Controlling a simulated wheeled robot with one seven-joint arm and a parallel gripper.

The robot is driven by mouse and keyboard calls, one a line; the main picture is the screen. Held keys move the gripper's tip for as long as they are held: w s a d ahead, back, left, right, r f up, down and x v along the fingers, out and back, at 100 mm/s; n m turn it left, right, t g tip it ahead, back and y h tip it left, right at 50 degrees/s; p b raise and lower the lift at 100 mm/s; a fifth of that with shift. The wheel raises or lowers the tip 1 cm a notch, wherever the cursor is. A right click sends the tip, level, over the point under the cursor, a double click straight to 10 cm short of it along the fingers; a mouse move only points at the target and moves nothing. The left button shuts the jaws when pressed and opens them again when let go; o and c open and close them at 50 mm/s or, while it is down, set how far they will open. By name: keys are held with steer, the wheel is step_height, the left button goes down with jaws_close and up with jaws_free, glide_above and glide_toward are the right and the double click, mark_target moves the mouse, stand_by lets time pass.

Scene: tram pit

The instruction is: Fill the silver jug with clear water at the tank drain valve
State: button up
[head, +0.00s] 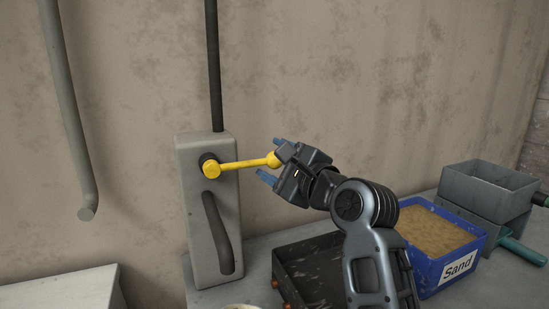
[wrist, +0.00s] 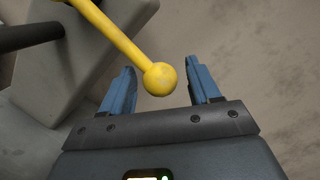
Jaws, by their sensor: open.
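A grey valve box (head: 194,225) stands against the wall with a yellow lever (head: 240,164) pointing right from its pivot and ending in a round knob. A dark curved spout or handle (head: 217,232) is on the box's front below the lever. My gripper (head: 271,160) is open at the knob end of the lever. In the wrist view the lever's yellow knob (wrist: 160,79) lies between the two blue fingers of my gripper (wrist: 164,84), with space on both sides. I see no silver jug in either view.
A dark tray (head: 315,265) sits below my arm. A blue bin of sand (head: 440,232) and a grey metal bin (head: 490,188) stand at the right. A grey pipe (head: 68,110) hangs on the left wall. A pale ledge (head: 60,287) is at the lower left.

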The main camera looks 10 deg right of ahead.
steer(key=shift+w+a, duration=0.15)
steer(key=shift+w, duration=0.1)
jaws_close()
stand_by(0.5)
